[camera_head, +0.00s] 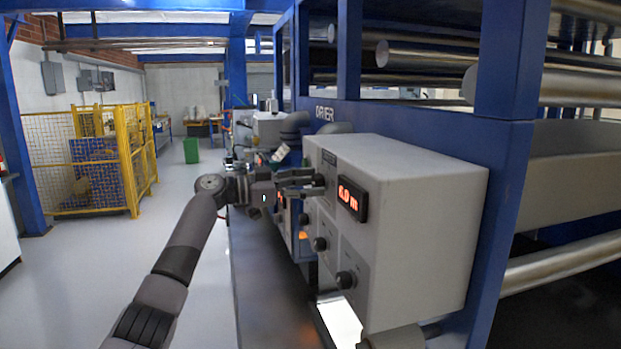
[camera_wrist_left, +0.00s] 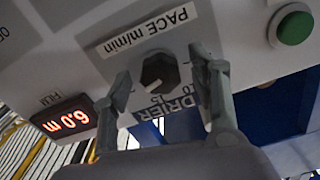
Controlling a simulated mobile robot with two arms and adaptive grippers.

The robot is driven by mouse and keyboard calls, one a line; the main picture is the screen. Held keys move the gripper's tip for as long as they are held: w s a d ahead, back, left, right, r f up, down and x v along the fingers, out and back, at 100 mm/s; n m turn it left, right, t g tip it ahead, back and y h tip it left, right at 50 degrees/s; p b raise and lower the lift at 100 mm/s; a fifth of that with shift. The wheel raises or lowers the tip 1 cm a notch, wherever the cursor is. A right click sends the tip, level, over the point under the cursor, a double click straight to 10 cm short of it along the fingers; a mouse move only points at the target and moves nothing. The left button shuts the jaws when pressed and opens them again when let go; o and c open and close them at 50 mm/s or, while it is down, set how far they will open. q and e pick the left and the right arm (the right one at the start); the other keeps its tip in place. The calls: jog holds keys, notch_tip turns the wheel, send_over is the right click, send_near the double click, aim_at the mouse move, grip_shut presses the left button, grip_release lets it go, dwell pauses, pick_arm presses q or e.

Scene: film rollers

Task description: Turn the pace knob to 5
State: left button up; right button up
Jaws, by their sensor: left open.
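The pace knob (camera_wrist_left: 158,73) is a dark round knob on a light panel, under the label "PACE m/min", which appears upside down in the left wrist view. Scale numbers 10 and 15 show beside it; the others are hidden or too small to read. Its exact setting cannot be told. My left gripper (camera_wrist_left: 161,66) is open, with one finger on each side of the knob; I cannot tell whether they touch it. In the head view, my left gripper (camera_head: 308,182) reaches the front of the grey control box (camera_head: 420,215).
A red display (camera_head: 351,198) reads "6.0 m" on the box's side. More dark knobs (camera_head: 320,243) sit lower on the panel. A green button (camera_wrist_left: 294,27) is close to the right finger in the wrist view. Blue dryer frame (camera_head: 510,120) stands behind; open floor lies left.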

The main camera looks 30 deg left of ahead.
pick_arm(q)
jog(key=shift+w+d, duration=0.15)
jog(key=shift+c, duration=0.5)
jog(key=c, duration=1.1)
